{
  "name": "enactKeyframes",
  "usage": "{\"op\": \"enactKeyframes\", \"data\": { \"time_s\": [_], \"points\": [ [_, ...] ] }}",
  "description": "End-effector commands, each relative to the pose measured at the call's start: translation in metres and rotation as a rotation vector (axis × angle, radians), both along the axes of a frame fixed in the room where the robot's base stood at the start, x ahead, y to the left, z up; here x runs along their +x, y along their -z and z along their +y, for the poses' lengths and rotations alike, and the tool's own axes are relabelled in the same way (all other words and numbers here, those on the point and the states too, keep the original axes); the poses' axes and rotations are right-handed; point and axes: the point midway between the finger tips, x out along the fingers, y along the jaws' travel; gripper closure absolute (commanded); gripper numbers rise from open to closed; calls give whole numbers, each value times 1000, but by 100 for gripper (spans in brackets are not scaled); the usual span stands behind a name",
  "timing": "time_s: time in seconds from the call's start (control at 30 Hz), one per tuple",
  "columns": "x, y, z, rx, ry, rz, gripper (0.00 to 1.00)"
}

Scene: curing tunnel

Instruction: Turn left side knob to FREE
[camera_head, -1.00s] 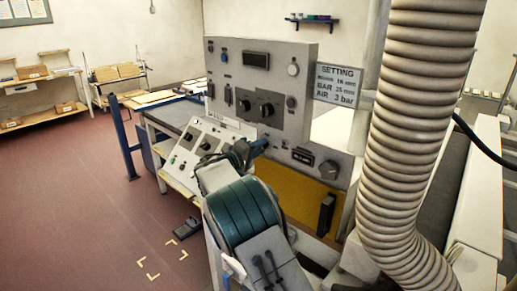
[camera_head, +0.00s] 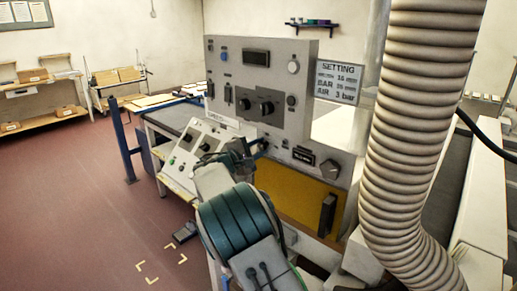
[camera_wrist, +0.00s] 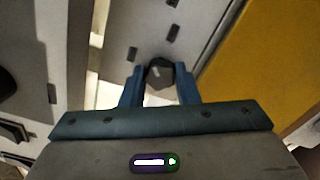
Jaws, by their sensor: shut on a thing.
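A dark, rounded knob (camera_wrist: 160,72) sits on a grey panel face in the wrist view. The two blue fingers of my gripper (camera_wrist: 159,84) stand on either side of it and are shut on it. Its pointer and any FREE mark cannot be read. In the head view my gripper (camera_head: 262,148) is at the lower part of the grey control panel (camera_head: 225,125), right of the sloped console. The gripped knob is hidden there behind my gripper and arm.
Two dark knobs (camera_head: 257,106) are on the panel above my gripper. The sloped console (camera_head: 190,150) stands left. A large ribbed hose (camera_head: 415,120) hangs on the right.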

Motion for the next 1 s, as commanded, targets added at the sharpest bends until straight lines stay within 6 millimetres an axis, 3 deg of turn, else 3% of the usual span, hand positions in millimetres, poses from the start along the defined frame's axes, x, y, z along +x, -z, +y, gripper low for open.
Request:
{"op": "enactKeyframes", "data": {
  "time_s": [0.6, 1.0],
  "points": [
    [0, -1, 0, -446, 0, 348, 95],
    [0, 0, 0, -613, 0, 478, 95]
  ]
}}
